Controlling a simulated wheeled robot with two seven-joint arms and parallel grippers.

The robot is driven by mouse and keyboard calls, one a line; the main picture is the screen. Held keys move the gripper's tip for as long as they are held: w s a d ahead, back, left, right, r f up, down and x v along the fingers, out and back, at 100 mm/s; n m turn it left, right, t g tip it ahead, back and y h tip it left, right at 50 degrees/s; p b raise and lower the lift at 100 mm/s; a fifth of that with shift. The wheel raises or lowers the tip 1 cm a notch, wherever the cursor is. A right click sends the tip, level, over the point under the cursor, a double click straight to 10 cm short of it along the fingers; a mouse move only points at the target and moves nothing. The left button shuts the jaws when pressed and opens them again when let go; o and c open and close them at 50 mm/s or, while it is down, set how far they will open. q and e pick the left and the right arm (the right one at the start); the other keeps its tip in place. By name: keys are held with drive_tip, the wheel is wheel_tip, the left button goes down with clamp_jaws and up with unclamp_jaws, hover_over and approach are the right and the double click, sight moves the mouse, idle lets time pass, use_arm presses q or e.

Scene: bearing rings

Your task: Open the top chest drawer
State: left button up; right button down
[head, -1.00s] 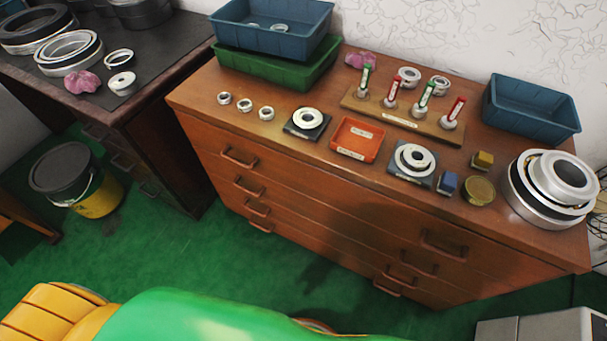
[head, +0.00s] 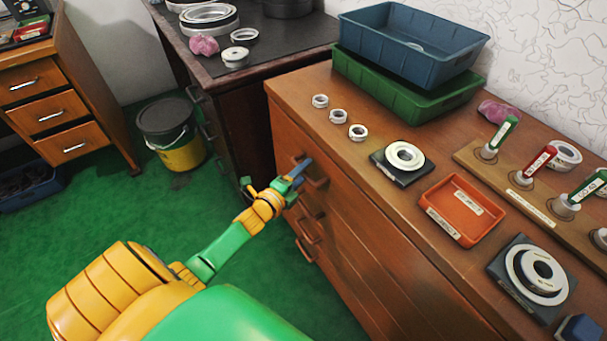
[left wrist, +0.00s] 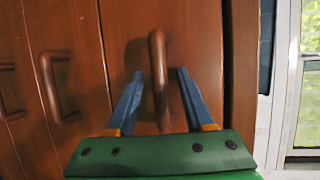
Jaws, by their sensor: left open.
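The wooden chest (head: 345,245) stands to the right in the head view, with its drawer fronts facing my left arm. The top drawer's brown handle (head: 316,182) is partly hidden by my left gripper (head: 299,170). In the left wrist view, this handle (left wrist: 159,75) stands between the two blue fingers of my left gripper (left wrist: 155,95). The fingers are open, one on each side of the handle, with a gap visible on both sides. The top drawer (left wrist: 198,45) looks shut. My right gripper is not in view.
Lower drawer handles (head: 306,230) lie below. On the chest top are bearing rings (head: 338,116), an orange tray (head: 460,210) and stacked blue (head: 410,50) and green bins (head: 405,90). A black-lidded bucket (head: 172,135) stands on the green floor, left of the chest.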

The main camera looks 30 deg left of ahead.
use_arm(q)
drive_tip(key=shift+w, duration=0.15)
drive_tip(key=shift+c, duration=0.4)
clamp_jaws()
idle(1.0)
